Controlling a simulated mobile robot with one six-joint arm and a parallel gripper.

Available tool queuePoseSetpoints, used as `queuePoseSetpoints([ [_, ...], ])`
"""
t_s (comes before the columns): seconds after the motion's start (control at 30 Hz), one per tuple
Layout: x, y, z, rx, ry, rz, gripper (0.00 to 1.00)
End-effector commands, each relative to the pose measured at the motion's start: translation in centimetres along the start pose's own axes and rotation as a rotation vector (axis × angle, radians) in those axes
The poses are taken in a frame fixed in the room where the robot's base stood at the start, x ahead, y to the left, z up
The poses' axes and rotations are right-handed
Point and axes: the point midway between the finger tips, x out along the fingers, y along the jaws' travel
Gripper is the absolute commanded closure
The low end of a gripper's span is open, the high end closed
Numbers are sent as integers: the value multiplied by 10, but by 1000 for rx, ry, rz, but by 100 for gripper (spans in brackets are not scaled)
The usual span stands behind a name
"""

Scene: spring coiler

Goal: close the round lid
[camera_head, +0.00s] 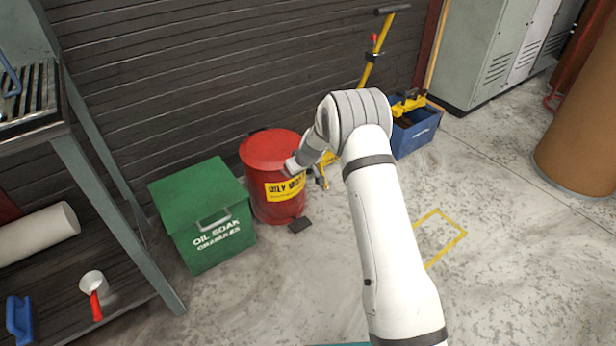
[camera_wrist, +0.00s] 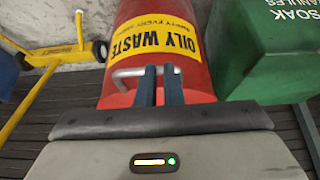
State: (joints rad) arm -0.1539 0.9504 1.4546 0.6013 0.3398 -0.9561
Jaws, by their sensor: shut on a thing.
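The red oily waste can (camera_head: 270,196) stands on the floor against the dark slatted wall, with a yellow label on its front. Its round red lid (camera_head: 265,148) appears to lie flat over the can's top; whether a small gap is left at the rim I cannot tell. My gripper (camera_head: 291,166) is at the can's upper front edge. In the wrist view the can (camera_wrist: 188,84) fills the middle, with a pale bar handle (camera_wrist: 124,74) across it. My gripper's two dark fingers (camera_wrist: 160,70) are shut on this handle.
A green granules box (camera_head: 206,215) stands close to the can's left; it also shows in the wrist view (camera_wrist: 265,75). A black pedal (camera_head: 299,225) is at the can's foot. A yellow-handled tool (camera_head: 372,55) and blue bin (camera_head: 416,135) stand right. Open floor lies in front.

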Motion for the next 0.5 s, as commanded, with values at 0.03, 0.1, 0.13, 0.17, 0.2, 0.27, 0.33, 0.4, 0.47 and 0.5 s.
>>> queuePoseSetpoints([
  [0.03,-7,-3,-4,-3,-1,-2,100],
  [0.1,-22,-2,-15,-1,7,1,100],
  [0.13,-30,-1,-20,-1,12,3,100],
  [0.17,-37,-1,-25,-2,15,5,100],
  [0.2,-34,-1,-10,4,10,2,100],
  [0.27,-39,-1,2,4,10,3,100],
  [0.33,-43,0,16,4,13,4,100],
  [0.4,-49,0,29,4,13,5,100],
  [0.47,-52,1,40,3,15,5,100],
  [0.5,-54,0,46,3,16,6,100],
])
